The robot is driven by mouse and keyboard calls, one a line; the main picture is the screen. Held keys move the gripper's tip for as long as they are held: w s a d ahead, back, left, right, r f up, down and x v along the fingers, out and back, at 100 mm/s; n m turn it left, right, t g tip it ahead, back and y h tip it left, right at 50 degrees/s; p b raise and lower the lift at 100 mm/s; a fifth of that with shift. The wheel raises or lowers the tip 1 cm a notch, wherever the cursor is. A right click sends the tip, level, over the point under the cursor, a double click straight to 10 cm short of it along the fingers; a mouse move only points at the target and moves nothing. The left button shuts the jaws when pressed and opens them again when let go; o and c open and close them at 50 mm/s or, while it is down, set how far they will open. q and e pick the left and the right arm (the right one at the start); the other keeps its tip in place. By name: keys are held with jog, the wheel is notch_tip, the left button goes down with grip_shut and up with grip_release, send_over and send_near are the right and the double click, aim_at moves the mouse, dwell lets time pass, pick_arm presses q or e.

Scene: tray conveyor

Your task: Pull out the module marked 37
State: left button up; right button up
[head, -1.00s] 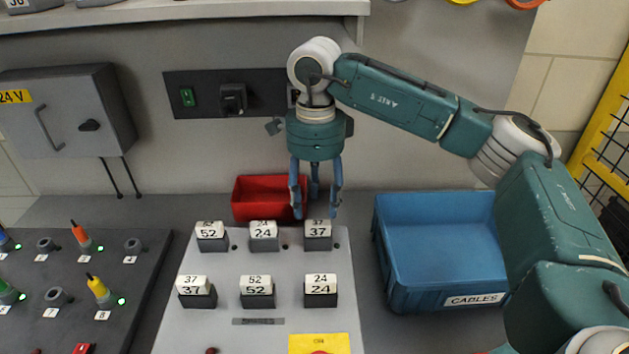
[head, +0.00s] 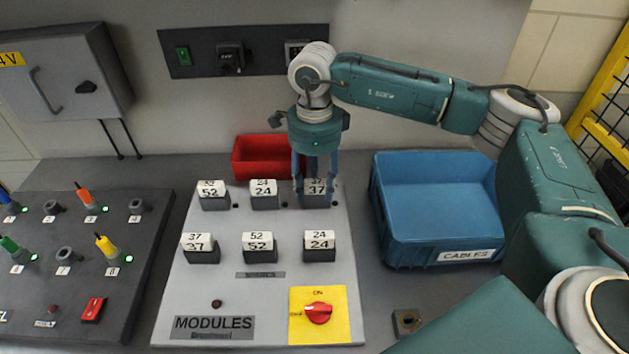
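Two modules with a white top marked 37 stand on the grey modules panel (head: 200,290). One is the back right module (head: 318,190), the other the front left module (head: 200,246). My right gripper (head: 315,195) points down over the back right module marked 37. Its blue fingers reach down on both sides of the module and hide part of it. They look spread, with no clear grip on it. The module still sits in the panel. My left gripper is not in view.
Modules marked 52 (head: 213,195) and 24 (head: 264,194) stand close to the left in the back row. A red rotary switch (head: 319,313) sits at the front on yellow.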

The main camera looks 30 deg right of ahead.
aim_at(314, 183)
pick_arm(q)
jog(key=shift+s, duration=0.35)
pick_arm(e)
grip_shut()
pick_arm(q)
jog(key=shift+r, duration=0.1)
pick_arm(e)
jog(key=shift+w+r, duration=0.1)
jog(key=shift+r, duration=0.1)
pick_arm(q)
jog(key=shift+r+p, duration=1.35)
jog(key=shift+p, duration=0.1)
pick_arm(e)
jog(key=shift+r, duration=2.35)
jog(key=shift+r, duration=0.1)
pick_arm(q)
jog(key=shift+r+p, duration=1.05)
pick_arm(e)
jog(key=shift+r, duration=2)
